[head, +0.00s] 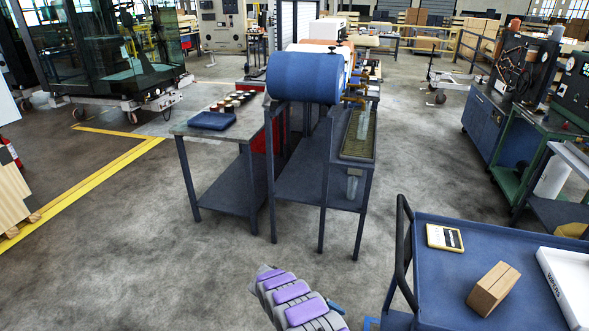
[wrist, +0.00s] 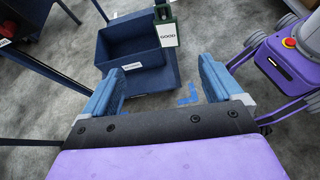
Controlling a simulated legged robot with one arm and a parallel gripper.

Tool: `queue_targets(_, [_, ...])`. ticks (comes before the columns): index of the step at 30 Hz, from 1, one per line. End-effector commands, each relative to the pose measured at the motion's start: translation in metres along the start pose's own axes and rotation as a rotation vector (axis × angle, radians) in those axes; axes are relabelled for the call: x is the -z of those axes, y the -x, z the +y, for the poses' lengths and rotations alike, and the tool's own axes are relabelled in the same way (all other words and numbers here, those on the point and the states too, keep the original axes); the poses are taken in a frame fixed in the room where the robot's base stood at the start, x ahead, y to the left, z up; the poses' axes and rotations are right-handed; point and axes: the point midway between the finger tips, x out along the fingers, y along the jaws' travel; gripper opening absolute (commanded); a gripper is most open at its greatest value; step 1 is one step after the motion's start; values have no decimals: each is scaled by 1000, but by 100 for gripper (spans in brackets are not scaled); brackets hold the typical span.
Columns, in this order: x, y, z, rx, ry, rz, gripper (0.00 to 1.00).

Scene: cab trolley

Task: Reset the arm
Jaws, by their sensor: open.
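My gripper (wrist: 160,88) shows in the wrist view with its two blue fingers spread wide apart, one on each side. Nothing is between them. Beyond and below the fingers is a blue bin (wrist: 147,42) with a small white label, apart from the gripper. In the head view, my purple and grey arm (head: 300,303) shows at the bottom middle, over open floor. The gripper's fingers cannot be clearly made out there.
A blue trolley (head: 437,268) stands at the lower right, bearing a yellow-edged card (head: 444,238), a brown block (head: 493,289) and a white tray (head: 566,277). A workbench with a blue roll (head: 305,78) stands ahead.

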Motion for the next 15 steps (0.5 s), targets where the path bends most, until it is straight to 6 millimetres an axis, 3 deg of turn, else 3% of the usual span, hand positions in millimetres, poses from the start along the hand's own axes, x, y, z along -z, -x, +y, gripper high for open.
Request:
queue_targets(1, [-18, 7, 7, 9, -24, 13, 93])
queue_targets(6, [-66, 23, 16, 48, -95, 54, 93])
queue_targets(15, [-153, 44, 16, 127, -225, 137, 93])
